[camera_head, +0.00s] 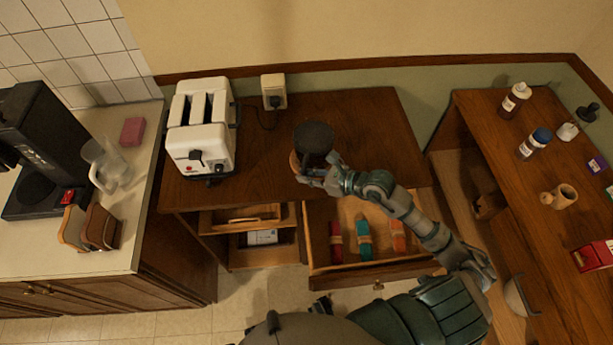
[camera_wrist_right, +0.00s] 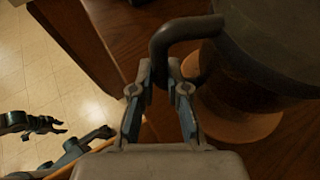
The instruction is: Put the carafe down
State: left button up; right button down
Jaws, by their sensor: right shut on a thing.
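The dark carafe (camera_head: 313,136) is at the front middle of the wooden table, right of the toaster. A round light-wood piece (camera_head: 294,163) shows partly from under it; it also shows in the right wrist view (camera_wrist_right: 240,132). I cannot tell whether the carafe rests on it. My right gripper (camera_head: 318,174) is shut on the carafe's dark curved handle (camera_wrist_right: 180,32), which shows between the fingers in the wrist view (camera_wrist_right: 163,75). My left gripper (camera_wrist_right: 58,125) seems to show small and dark at the wrist view's left edge; its jaws are unclear.
A white toaster (camera_head: 202,130) stands on the table (camera_head: 270,165). An open drawer (camera_head: 350,268) below holds several coloured items. A coffee machine (camera_head: 45,150) and a clear jug (camera_head: 108,165) are on the left counter. Bottles (camera_head: 535,142) stand on the right table. The table's back right is clear.

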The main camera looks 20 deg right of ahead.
jog(key=shift+r, duration=0.1)
jog(key=c, duration=1.2)
grip_release()
jog(key=v, duration=1.2)
jog(key=shift+s+b, duration=0.1)
jog(key=shift+b, duration=0.2)
